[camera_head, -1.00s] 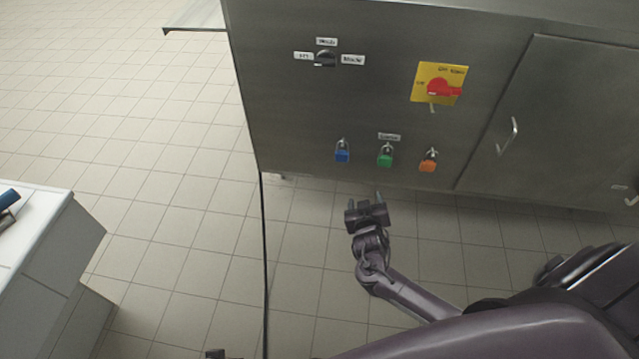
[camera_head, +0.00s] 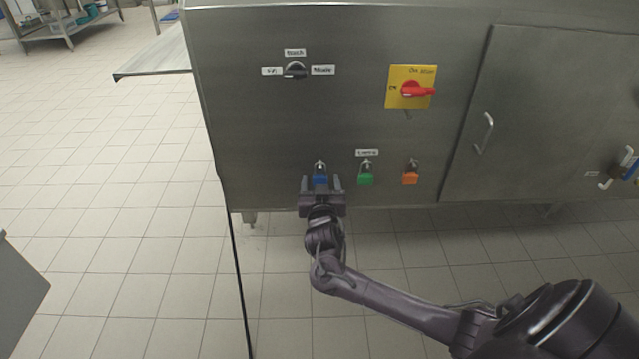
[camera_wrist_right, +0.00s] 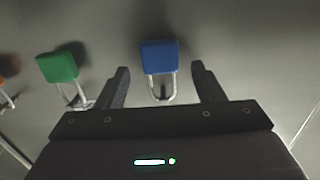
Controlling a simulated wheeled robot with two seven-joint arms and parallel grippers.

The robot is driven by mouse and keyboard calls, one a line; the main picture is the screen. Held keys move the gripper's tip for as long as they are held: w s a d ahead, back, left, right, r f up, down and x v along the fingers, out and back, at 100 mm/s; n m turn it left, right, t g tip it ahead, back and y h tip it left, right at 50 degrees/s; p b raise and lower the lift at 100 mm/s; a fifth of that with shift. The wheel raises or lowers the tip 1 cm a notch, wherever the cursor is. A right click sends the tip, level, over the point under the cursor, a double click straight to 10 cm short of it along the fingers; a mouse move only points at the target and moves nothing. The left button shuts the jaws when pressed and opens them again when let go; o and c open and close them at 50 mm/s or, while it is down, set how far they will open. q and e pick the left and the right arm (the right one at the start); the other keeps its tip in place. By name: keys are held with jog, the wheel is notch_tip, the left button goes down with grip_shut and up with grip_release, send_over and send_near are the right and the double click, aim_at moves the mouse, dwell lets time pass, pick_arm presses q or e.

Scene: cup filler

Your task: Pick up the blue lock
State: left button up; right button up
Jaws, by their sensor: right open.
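The blue lock (camera_head: 320,179) hangs by its shackle on the steel panel, leftmost in a row of three locks. My right gripper (camera_head: 320,184) is open in front of it, with one finger to each side of the lock in the head view. In the right wrist view the blue lock (camera_wrist_right: 159,57) shows between and just beyond the two open fingertips (camera_wrist_right: 160,72). I cannot tell whether the fingers touch it. My left gripper is not in view.
A green lock (camera_head: 366,178) and an orange lock (camera_head: 410,177) hang to the right. Above are a black selector knob (camera_head: 294,71) and a red switch (camera_head: 417,89) on a yellow plate. A door handle (camera_head: 484,132) is further right. Tiled floor is open at left.

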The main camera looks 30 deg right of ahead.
jog(key=shift+w+d+f, duration=0.1)
jog(key=shift+w+d, duration=0.25)
jog(key=shift+w, duration=0.25)
jog(key=c, duration=1.1)
